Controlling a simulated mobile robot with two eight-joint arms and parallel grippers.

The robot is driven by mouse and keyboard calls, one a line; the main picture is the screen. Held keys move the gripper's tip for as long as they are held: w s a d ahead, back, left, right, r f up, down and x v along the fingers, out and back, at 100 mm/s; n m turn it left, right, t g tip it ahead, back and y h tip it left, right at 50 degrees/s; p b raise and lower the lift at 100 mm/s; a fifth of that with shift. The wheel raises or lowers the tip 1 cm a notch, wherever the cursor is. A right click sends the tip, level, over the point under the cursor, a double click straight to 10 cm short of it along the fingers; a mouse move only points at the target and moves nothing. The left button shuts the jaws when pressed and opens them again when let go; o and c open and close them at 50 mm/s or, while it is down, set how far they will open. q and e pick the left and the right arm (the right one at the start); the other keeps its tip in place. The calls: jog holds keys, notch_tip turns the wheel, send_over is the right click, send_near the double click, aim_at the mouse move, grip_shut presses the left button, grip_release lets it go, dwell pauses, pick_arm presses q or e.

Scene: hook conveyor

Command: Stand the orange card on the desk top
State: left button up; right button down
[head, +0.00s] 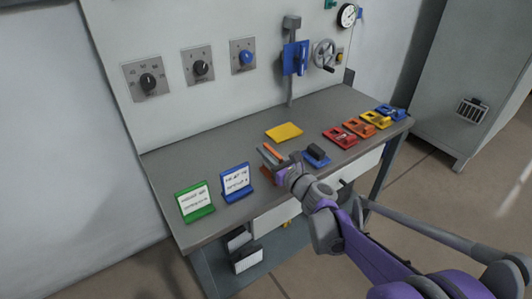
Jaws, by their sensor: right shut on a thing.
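My right gripper (273,164) is over the desk top (230,140), to the right of the blue card. It is shut on the orange card (272,149). An orange strip shows above the fingers and a reddish-orange part shows low beside them. The gripper hides most of the card's face. I cannot tell whether its foot touches the desk. My left gripper is not in view.
A green card (195,201) and a blue card (237,182) stand at the desk's front left. A yellow pad (284,132) lies behind my gripper. A blue-based dark block (316,155) and several coloured locks (341,137) lie to the right. Knobs (149,82) line the wall panel.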

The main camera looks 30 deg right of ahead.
jog(key=shift+r, duration=0.1)
jog(key=shift+f, duration=0.2)
jog(key=c, duration=0.9)
grip_release()
jog(key=shift+r, duration=0.1)
